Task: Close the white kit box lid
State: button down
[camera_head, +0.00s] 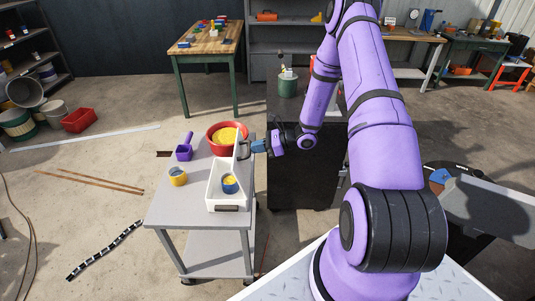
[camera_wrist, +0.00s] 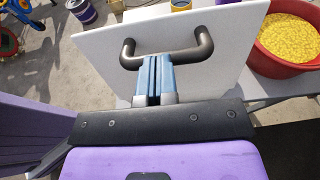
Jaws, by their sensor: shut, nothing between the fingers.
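The white kit box (camera_head: 214,193) stands on the grey cart and is open, with a blue cup with yellow contents (camera_head: 229,184) inside. Its lid (camera_head: 238,160) stands roughly upright at the back right of the box. In the wrist view the lid (camera_wrist: 235,62) fills the middle, with a dark U-shaped handle (camera_wrist: 128,54) on the face toward me. My gripper (camera_head: 257,147) is at the lid's right side. Its blue fingers (camera_wrist: 156,62) are shut and empty, at the handle between its two ends. Whether they touch the handle or lid I cannot tell.
A red bowl of yellow pieces (camera_head: 212,142) sits behind the box. A dark cabinet (camera_head: 300,179) stands right of the cart.

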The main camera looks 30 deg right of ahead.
jog(key=w+a+f+g+h, duration=0.3)
jog(key=w+a+f+h, duration=0.1)
jog(key=a, duration=0.3)
jog(key=w+a+f+g+h, duration=0.2)
jog(key=w+a+f+h, duration=0.1)
jog(key=a, duration=0.4)
jog(key=w+h, duration=0.1)
jog(key=w, duration=0.1)
jog(key=shift+w+a+f+g+h, duration=0.3)
jog(key=shift+w+f+g+h, duration=0.05)
jog(key=shift+f+g+h, duration=0.05)
jog(key=shift+s+a+f, duration=0.1)
jog(key=shift+f, duration=0.05)
dwell(0.5)
